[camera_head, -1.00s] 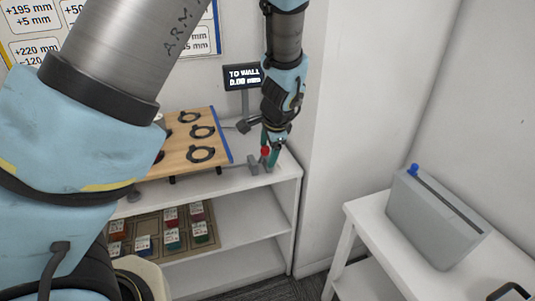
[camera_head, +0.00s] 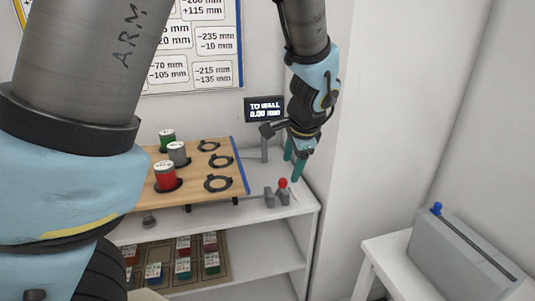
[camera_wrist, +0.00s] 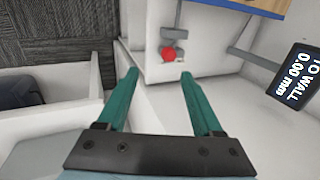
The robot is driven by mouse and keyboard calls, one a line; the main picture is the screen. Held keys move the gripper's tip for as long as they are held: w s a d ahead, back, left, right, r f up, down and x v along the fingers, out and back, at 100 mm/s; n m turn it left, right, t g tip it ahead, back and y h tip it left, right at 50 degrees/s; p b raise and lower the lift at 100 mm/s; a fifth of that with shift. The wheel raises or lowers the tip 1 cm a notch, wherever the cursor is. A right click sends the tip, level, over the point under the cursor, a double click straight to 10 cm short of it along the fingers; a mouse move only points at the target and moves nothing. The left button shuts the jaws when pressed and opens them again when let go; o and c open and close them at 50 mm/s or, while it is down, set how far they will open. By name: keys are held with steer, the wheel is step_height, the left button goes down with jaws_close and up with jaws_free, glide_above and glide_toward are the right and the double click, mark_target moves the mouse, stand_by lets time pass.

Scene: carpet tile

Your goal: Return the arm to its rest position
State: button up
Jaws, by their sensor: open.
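My arm comes in from the left of the head view and bends down at the upper right. My gripper (camera_head: 293,168) points down over the right end of the white shelf's top, just right of the wooden board. In the wrist view my gripper (camera_wrist: 158,78) shows two green fingers spread apart with nothing between them. A red knob (camera_head: 282,183) on a grey fixture is close by my fingertips in the head view. The red knob (camera_wrist: 169,54) lies beyond the fingertips in the wrist view.
The wooden board (camera_head: 228,180) holds red, grey and green cans beside several black rings. A display (camera_head: 264,109) stands behind my gripper. The white shelf (camera_head: 262,243) has a lower tray of small blocks. A grey box (camera_head: 460,258) stands on a white table at right.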

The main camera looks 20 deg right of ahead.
steer(key=a+r+n+g+p, duration=0.2)
steer(key=a+n, duration=1.6)
steer(key=a, duration=1.6)
steer(key=shift+a+g+p, duration=0.3)
steer(key=shift+a+g, duration=0.1)
steer(key=shift+g, duration=0.1)
steer(key=shift+r, duration=0.1)
steer(key=shift+c, duration=0.4)
